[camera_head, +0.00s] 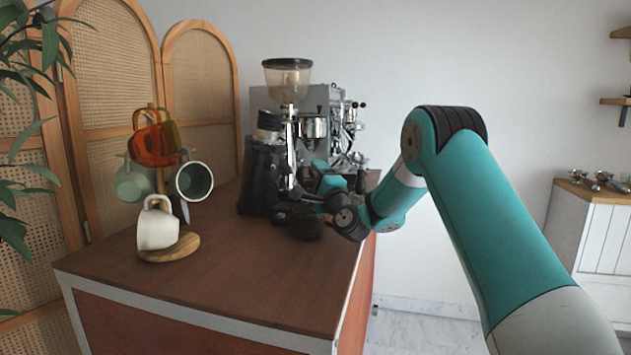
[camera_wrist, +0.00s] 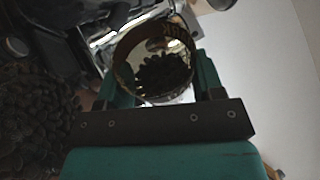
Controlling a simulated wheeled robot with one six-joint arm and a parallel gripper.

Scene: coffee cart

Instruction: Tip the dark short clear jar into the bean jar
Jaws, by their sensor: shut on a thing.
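My gripper (camera_wrist: 160,82) is shut on the dark short clear jar (camera_wrist: 154,58), with one finger on each side of it. The wrist view looks into its round open mouth, and dark beans lie inside. A large heap of dark beans at the left edge of the wrist view looks like the bean jar's filling (camera_wrist: 38,125); its rim is not clear. In the head view a dark rounded shape, probably the bean jar (camera_head: 307,226), stands on the cart below and beside my gripper. The held jar is hard to make out there.
A black grinder (camera_head: 260,175) and a silver espresso machine (camera_head: 330,115) stand behind my gripper. A mug tree (camera_head: 185,243) with several mugs stands at the left. The front of the brown cart top (camera_head: 215,285) is clear.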

